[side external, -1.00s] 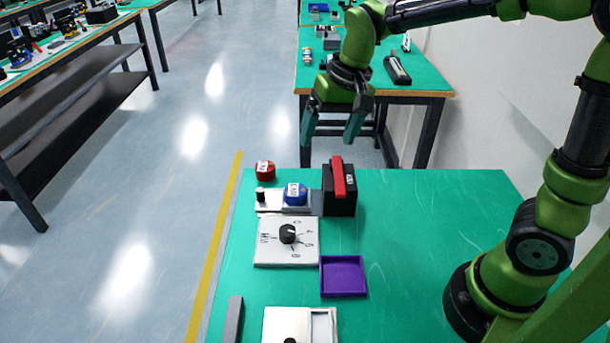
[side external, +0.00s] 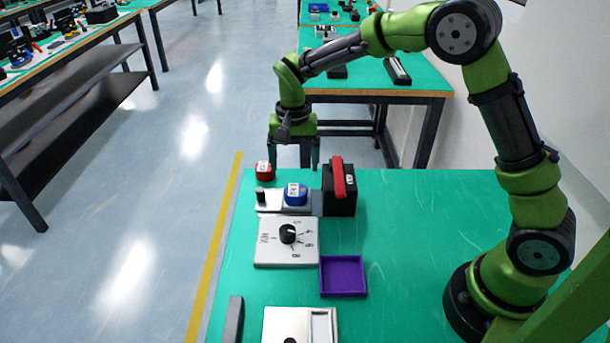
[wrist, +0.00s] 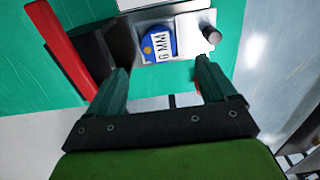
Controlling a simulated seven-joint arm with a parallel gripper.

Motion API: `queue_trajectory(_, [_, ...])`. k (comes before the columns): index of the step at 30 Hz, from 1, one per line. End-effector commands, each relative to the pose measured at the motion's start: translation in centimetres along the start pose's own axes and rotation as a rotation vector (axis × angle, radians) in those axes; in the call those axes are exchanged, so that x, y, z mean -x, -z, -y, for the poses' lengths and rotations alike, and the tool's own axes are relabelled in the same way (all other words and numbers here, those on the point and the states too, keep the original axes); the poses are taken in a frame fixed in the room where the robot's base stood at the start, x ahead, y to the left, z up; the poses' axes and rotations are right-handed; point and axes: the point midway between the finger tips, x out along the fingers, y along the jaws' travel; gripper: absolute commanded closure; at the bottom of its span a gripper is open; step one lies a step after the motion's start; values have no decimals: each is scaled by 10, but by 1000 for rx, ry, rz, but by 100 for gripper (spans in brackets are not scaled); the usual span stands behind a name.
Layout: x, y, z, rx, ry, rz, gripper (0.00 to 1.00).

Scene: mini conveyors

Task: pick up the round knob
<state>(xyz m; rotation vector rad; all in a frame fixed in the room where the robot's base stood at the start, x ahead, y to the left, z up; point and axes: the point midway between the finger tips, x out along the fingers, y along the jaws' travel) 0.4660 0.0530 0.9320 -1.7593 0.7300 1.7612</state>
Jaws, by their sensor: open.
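Several round pieces could be the round knob. A blue round piece (side external: 296,195) with a white label sits on a grey metal plate (side external: 270,207); it also shows in the wrist view (wrist: 157,43). A red round piece (side external: 265,170) with a label stands behind that plate, mostly hidden by a finger in the wrist view. A black dial knob (side external: 288,235) sits on a white numbered plate (side external: 272,254). My gripper (side external: 294,165) is open and empty, pointing down above the table's far edge, behind the blue piece. In the wrist view its fingertips (wrist: 162,70) are apart, with nothing between.
A black block (side external: 340,200) with a red lever (side external: 338,179) stands right of the blue piece. A small black peg (side external: 261,194) stands left of it. A purple tray (side external: 343,293) is nearer the front. The green table (side external: 440,220) is clear on the right.

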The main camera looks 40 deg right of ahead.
Motion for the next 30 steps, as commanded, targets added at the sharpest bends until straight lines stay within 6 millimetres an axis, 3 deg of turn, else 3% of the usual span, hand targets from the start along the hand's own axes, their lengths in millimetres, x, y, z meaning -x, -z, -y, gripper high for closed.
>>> queue_trajectory(3, [-17, 0, 0, 0, -1, 1, 16])
queue_trajectory(10, [-33, -1, -1, 0, -1, 1, 16])
queue_trajectory(18, [-71, -2, -3, 1, -1, 1, 16])
queue_trajectory(27, [-76, -2, -2, 1, 1, 0, 16])
queue_trajectory(30, [-76, -2, -2, 1, 1, -1, 31])
